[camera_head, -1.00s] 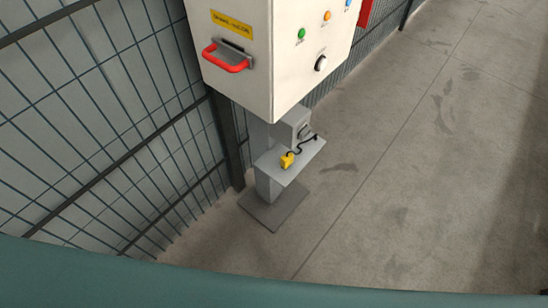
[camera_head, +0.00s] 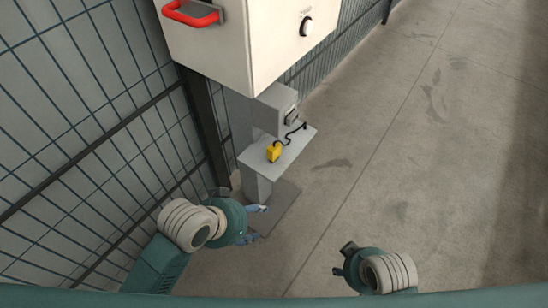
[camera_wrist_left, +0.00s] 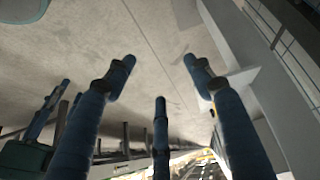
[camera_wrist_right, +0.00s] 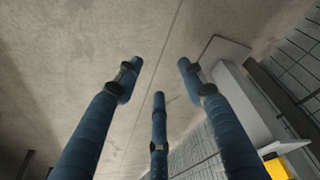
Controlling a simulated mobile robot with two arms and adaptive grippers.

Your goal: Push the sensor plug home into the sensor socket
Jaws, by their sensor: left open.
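The yellow sensor plug (camera_head: 274,152) lies on the small grey shelf (camera_head: 297,149) under the cabinet, with a black cable running from it. It is apart from the grey box (camera_head: 273,112) behind it, whose dark-framed face (camera_head: 291,116) seems to be the sensor socket. In the right wrist view a yellow patch (camera_wrist_right: 277,168), likely the plug, shows at the lower right edge. My left gripper (camera_head: 259,223) is open and empty, nearer than the shelf and below it in the picture. My right gripper (camera_wrist_right: 160,66) is open and empty; in the head view its fingers are mostly hidden.
A white cabinet (camera_head: 235,45) with a red handle (camera_head: 190,13) overhangs the shelf. A mesh fence (camera_head: 80,110) runs along the left, close to my left arm. The post stands on a floor plate (camera_head: 283,205). The concrete floor (camera_head: 400,150) to the right is clear.

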